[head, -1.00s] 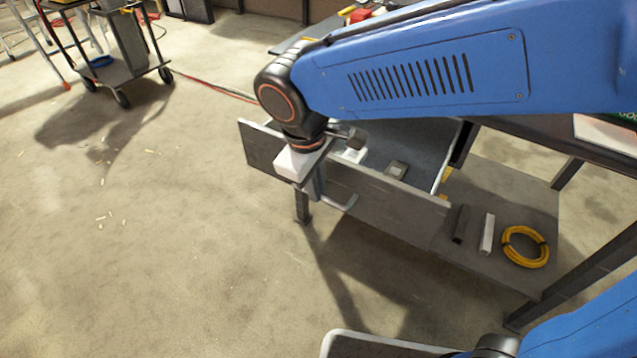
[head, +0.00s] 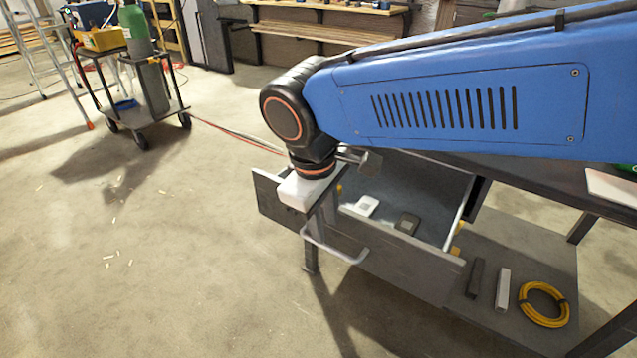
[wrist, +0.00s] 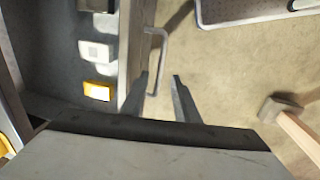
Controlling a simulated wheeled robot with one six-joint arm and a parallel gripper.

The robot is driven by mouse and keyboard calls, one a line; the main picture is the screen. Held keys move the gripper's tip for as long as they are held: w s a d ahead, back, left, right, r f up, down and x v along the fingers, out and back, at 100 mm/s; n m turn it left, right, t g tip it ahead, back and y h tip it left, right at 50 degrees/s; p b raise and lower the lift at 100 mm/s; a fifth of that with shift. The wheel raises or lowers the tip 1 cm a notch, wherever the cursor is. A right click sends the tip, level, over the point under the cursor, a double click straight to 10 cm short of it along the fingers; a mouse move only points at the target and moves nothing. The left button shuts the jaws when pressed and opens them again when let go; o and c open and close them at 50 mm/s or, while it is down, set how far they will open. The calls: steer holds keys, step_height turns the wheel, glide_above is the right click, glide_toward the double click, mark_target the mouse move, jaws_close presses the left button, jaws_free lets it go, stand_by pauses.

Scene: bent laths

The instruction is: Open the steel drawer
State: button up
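The steel drawer (head: 385,258) is pulled out from under the workbench, and its inside shows behind the grey front. Its bent bar handle (head: 335,245) stands out from the front face. My gripper (wrist: 160,76) is open, its two fingers apart and empty. In the head view, its white body is just above the drawer front's upper edge, over the handle, and its fingers are mostly hidden. In the wrist view, the handle (wrist: 163,55) shows just beyond and between the fingertips; I cannot tell its depth from them. The drawer front (wrist: 135,45) runs left of the fingers.
The drawer holds a white box (head: 366,206) and a dark box (head: 407,223); a yellow item (wrist: 98,91) shows in the wrist view. A lower shelf carries a yellow cable coil (head: 543,303) and two bars. A cart (head: 140,110) stands far left.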

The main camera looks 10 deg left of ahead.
step_height(320, 180, up, 11)
steer(key=s, duration=0.2)
steer(key=shift+a, duration=0.35)
steer(key=w+d+f+m+y, duration=0.1)
steer(key=w+d+f+m, duration=0.15)
steer(key=d, duration=0.85)
steer(key=w+d+f+m, duration=0.2)
steer(key=w+d+m, duration=0.15)
steer(key=d, duration=0.75)
steer(key=s+d+f+m+t, duration=0.1)
steer(key=s+d+f+m, duration=0.3)
steer(key=d, duration=0.5)
steer(key=s+d+f+m+t, duration=0.1)
steer(key=s+d+f+m, duration=0.2)
steer(key=d+f, duration=0.4)
steer(key=shift+s+d+m+t, duration=0.4)
steer(key=shift+d+m, duration=0.2)
steer(key=shift+d, duration=0.4)
stand_by(2.2)
